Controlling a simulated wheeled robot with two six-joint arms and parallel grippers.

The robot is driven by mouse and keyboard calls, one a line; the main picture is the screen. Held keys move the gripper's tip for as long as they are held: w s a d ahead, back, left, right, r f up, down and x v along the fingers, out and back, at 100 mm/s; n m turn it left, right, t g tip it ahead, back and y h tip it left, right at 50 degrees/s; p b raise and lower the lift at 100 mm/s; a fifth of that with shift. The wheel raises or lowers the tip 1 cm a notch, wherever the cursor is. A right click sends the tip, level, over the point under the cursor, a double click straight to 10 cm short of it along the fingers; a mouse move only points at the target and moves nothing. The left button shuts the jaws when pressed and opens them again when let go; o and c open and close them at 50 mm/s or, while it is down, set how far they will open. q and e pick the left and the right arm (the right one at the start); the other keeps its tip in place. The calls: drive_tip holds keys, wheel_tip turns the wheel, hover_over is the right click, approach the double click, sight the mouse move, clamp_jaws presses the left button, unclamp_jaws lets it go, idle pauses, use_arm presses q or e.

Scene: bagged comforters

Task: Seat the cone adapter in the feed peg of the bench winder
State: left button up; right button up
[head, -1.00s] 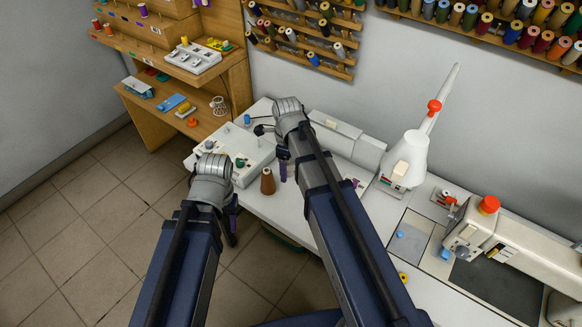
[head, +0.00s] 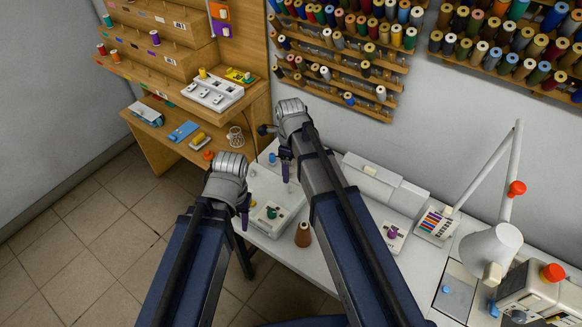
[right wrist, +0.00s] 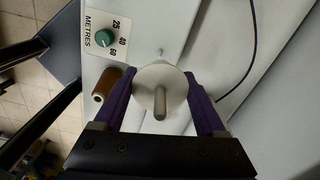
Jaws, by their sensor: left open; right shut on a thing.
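The bench winder (head: 297,207) is the pale machine on the white bench, with a green dial that also shows in the right wrist view (right wrist: 104,38). My right gripper (head: 286,172) is above the winder. In the right wrist view its purple fingers (right wrist: 160,95) are shut on the cone adapter (right wrist: 172,76), a pale round piece with a grey stub facing the camera. A small thin pin (right wrist: 162,51) shows beyond the adapter; I cannot tell if it is the feed peg. My left gripper (head: 244,207) is open, left of the winder's dial.
A brown thread cone (head: 303,235) stands on the bench beside the winder. A dark cable (right wrist: 252,45) lies to the right in the right wrist view. A lamp (head: 492,248) and a machine with a red button (head: 535,290) stand at the right. A wooden shelf desk (head: 235,115) is behind left.

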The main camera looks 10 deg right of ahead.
drive_tip(key=shift+w+f, duration=0.1)
drive_tip(key=shift+f, duration=0.05)
drive_tip(key=shift+f, duration=0.1)
drive_tip(key=shift+f+b, duration=2.4)
drive_tip(key=shift+b, duration=0.25)
drive_tip(key=shift+f+b, duration=2.25)
idle(0.3)
drive_tip(key=o, duration=1.3)
drive_tip(key=shift+r+p, duration=3.5)
